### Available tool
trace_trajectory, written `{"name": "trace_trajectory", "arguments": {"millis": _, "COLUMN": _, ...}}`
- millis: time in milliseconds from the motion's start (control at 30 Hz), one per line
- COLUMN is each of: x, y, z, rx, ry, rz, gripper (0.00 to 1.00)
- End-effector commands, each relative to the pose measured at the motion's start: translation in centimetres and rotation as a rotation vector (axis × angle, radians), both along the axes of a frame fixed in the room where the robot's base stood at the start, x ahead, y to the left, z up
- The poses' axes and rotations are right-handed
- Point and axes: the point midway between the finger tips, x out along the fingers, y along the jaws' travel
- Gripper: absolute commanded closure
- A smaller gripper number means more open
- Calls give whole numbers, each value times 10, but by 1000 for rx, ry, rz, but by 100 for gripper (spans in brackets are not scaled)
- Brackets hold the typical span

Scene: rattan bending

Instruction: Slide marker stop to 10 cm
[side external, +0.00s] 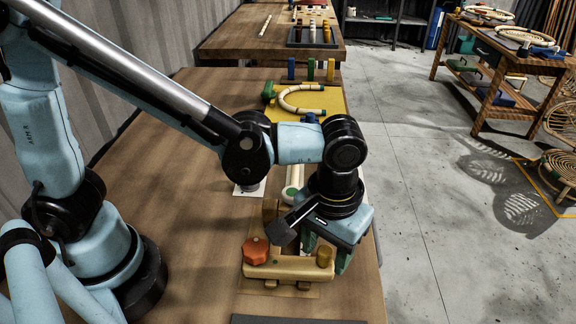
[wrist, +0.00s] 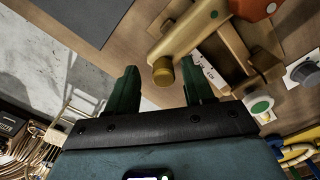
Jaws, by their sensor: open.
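A wooden fixture (side external: 290,268) stands on the table with an orange-red knob (side external: 256,250) at its left and a brass-yellow knob (side external: 323,256) at its right. In the wrist view, the brass-yellow knob (wrist: 163,72) shows between my green fingertips, and a white printed strip (wrist: 206,68) lies beside the wooden bar (wrist: 188,32). I cannot tell for certain which part is the marker stop. My gripper (side external: 326,262) points down beside the fixture's right end. In the wrist view, my gripper (wrist: 159,70) is open, with nothing held. The scale's numbers are too small to read.
A white-and-green round end (wrist: 260,104) lies near the fixture. Farther back on the table (side external: 200,215) are a yellow board (side external: 318,100) with a curved rattan piece (side external: 300,108) and several coloured pegs. The table's right edge is close to my gripper; grey floor lies beyond.

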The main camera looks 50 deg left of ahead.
Motion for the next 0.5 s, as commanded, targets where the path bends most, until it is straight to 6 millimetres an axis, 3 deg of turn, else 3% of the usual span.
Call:
{"name": "trace_trajectory", "arguments": {"millis": 267, "x": 1, "y": 1, "z": 9, "rx": 1, "ry": -1, "rz": 1, "gripper": 48}}
{"name": "trace_trajectory", "arguments": {"millis": 500, "x": 0, "y": 1, "z": 42, "rx": 1, "ry": -1, "rz": 1, "gripper": 48}}
